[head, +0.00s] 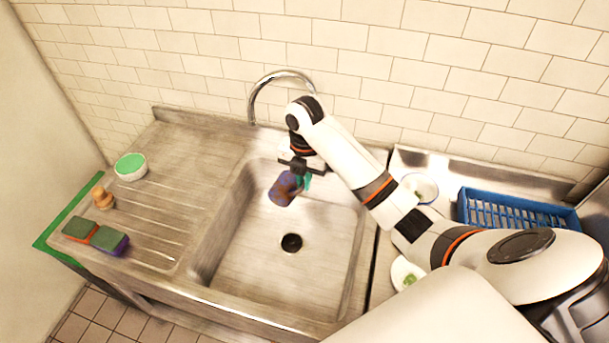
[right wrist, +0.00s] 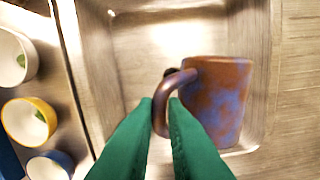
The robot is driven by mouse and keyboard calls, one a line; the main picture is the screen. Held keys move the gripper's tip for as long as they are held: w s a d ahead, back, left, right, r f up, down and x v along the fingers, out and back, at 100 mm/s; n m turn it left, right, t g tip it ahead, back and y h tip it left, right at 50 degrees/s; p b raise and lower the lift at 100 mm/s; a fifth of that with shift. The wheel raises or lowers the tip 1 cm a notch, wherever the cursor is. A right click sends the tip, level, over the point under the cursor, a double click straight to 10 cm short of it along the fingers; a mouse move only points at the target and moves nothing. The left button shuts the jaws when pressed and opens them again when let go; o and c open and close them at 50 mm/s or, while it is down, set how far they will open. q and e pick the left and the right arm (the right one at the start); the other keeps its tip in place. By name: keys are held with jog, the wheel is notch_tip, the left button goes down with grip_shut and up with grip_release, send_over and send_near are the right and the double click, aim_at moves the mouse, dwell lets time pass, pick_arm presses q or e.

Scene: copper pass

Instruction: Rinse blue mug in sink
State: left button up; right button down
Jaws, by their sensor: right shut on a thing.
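The mug (head: 284,188), mottled blue and rust-brown, hangs over the sink basin (head: 247,240), below and beside the tap spout. My right gripper (head: 302,180) is shut on its handle, with the mug body to the left of the fingers. In the right wrist view, the green fingertips (right wrist: 168,102) pinch the handle, and the mug body (right wrist: 222,95) is to their right. The mug looks tilted; its inside is hidden. The chrome tap (head: 270,80) arches over the back of the sink; I see no water running. My left gripper is out of view.
A drain hole (head: 291,243) is in the otherwise bare basin. Two sponges (head: 95,236), a wooden-knobbed thing (head: 102,197) and a green-topped bowl (head: 130,167) stand on the left drainboard. A blue rack (head: 515,212) and white crockery (head: 420,187) are at right.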

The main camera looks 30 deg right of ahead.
jog(key=shift+w+a+f, duration=0.15)
jog(key=shift+a+f, duration=0.05)
jog(key=shift+f, duration=0.5)
notch_tip(320, 180, down, 24)
jog(key=b, duration=0.8)
jog(key=shift+s+d+r+b, duration=0.15)
jog(key=shift+s+r+b, duration=0.05)
jog(key=shift+b, duration=0.2)
dwell(2.3)
notch_tip(320, 180, up, 18)
jog(key=p, duration=0.8)
jog(key=shift+r+p, duration=0.15)
jog(key=shift+p, duration=0.25)
dwell(1.4)
